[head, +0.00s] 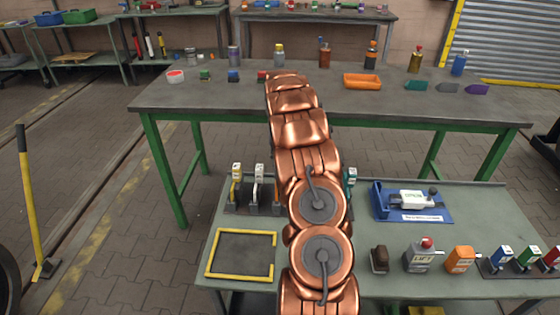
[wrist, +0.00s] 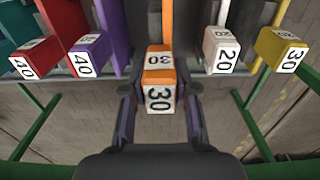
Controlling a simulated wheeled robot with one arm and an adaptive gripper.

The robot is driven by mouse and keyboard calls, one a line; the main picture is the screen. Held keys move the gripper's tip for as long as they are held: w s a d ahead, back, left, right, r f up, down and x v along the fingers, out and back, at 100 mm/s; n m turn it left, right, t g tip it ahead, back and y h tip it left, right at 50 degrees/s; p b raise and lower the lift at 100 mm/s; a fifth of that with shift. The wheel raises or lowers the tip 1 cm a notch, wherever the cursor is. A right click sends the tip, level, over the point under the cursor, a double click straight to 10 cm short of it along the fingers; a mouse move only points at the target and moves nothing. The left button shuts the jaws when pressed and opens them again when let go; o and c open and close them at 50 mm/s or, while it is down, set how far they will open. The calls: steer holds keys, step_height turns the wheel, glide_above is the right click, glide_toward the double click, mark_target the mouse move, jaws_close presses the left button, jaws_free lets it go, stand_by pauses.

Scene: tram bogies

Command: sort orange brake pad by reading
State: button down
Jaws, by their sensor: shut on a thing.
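The orange brake pad (wrist: 160,78) is at the centre of the wrist view and has "30" printed on its end faces. My gripper (wrist: 160,92) is shut on it, one finger on each side. In the head view only a strip of the orange pad (head: 277,192) shows beside my copper arm, which hides my gripper. Beside it stand a white pad (wrist: 222,50) marked 20 and a yellow pad (wrist: 282,48) marked 30. On the other side are a purple pad (wrist: 89,54) and a red pad (wrist: 38,57), both marked 40. A blue gauge station (head: 386,205) holds a white device (head: 411,198).
A yellow-edged square (head: 240,231) lies empty on the near table. The long table behind carries bottles and an orange tray (head: 362,82).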

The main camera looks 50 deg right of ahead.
steer(key=shift+f+b, duration=0.85)
steer(key=shift+f, duration=1.95)
stand_by(2.5)
stand_by(0.8)
steer(key=c, duration=0.8)
jaws_free()
step_height(320, 180, up, 12)
